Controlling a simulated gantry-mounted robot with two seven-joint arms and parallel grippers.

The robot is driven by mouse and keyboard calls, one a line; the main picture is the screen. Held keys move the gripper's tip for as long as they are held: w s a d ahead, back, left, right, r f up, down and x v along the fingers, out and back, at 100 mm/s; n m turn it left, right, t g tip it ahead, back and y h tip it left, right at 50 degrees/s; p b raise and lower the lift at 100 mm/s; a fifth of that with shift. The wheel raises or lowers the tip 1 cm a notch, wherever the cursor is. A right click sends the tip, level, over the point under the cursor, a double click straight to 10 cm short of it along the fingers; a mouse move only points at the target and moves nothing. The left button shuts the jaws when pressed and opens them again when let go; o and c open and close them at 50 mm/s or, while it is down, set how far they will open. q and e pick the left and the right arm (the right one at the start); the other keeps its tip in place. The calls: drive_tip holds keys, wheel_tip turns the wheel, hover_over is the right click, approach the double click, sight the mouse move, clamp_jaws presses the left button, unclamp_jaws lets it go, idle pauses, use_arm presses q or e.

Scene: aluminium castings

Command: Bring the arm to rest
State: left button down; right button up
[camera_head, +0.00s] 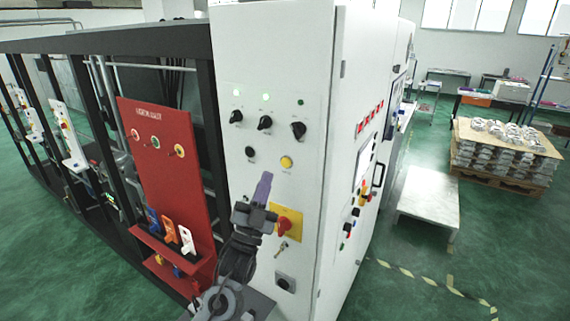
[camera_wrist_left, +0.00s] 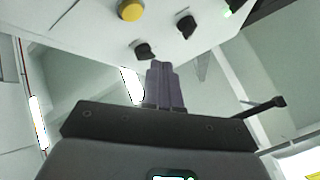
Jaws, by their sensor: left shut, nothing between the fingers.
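My left gripper (camera_head: 263,188) stands upright in the head view, in front of the white control cabinet (camera_head: 262,60). Its purple-grey fingers are shut together with nothing between them. It is beside the yellow plate with the red rotary switch (camera_head: 286,225), partly overlapping it in the picture. I cannot tell the exact gap to the cabinet face. In the left wrist view the shut fingers (camera_wrist_left: 164,70) point up toward the panel, with a yellow button (camera_wrist_left: 131,10) and black knobs (camera_wrist_left: 187,25) beyond the tips. My right gripper is not in view.
A red lockout board (camera_head: 160,170) with hanging tags stands left of the cabinet, by a black frame (camera_head: 205,110). A low grey platform (camera_head: 427,195) stands to the right. A pallet of castings (camera_head: 500,150) is farther off. Green floor (camera_head: 400,275) is clear at front right.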

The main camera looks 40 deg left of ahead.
use_arm(q)
drive_tip(key=shift+f+h, duration=0.1)
drive_tip(key=shift+h, duration=0.2)
drive_tip(key=s+d+f+g+h+p, duration=0.1)
drive_tip(key=s+d+f+g+p, duration=0.15)
drive_tip(key=f, duration=0.55)
drive_tip(key=s+d+f+g+h+p, duration=0.1)
drive_tip(key=s+d+f+g, duration=0.25)
drive_tip(key=f, duration=0.35)
drive_tip(key=s+d+f+g+h+p, duration=0.1)
drive_tip(key=s+d+f+g, duration=0.25)
drive_tip(key=f, duration=0.45)
drive_tip(key=s+d+f+n+g, duration=0.1)
drive_tip(key=s+d+f+g, duration=0.1)
drive_tip(key=s, duration=0.5)
drive_tip(key=s+d+f+n+g+h+p, duration=0.1)
drive_tip(key=s+d+f+g, duration=0.1)
drive_tip(key=s+f+g, duration=0.2)
drive_tip(key=s+d+f+n+g, duration=0.1)
drive_tip(key=s+d+f+g, duration=0.1)
drive_tip(key=s+f+g, duration=0.2)
drive_tip(key=s+g, duration=0.3)
drive_tip(key=s, duration=0.4)
drive_tip(key=shift+d+g+h, duration=0.2)
drive_tip(key=shift+g+h, duration=0.15)
drive_tip(key=shift+h, duration=0.05)
drive_tip(key=c, duration=1.8)
unclamp_jaws()
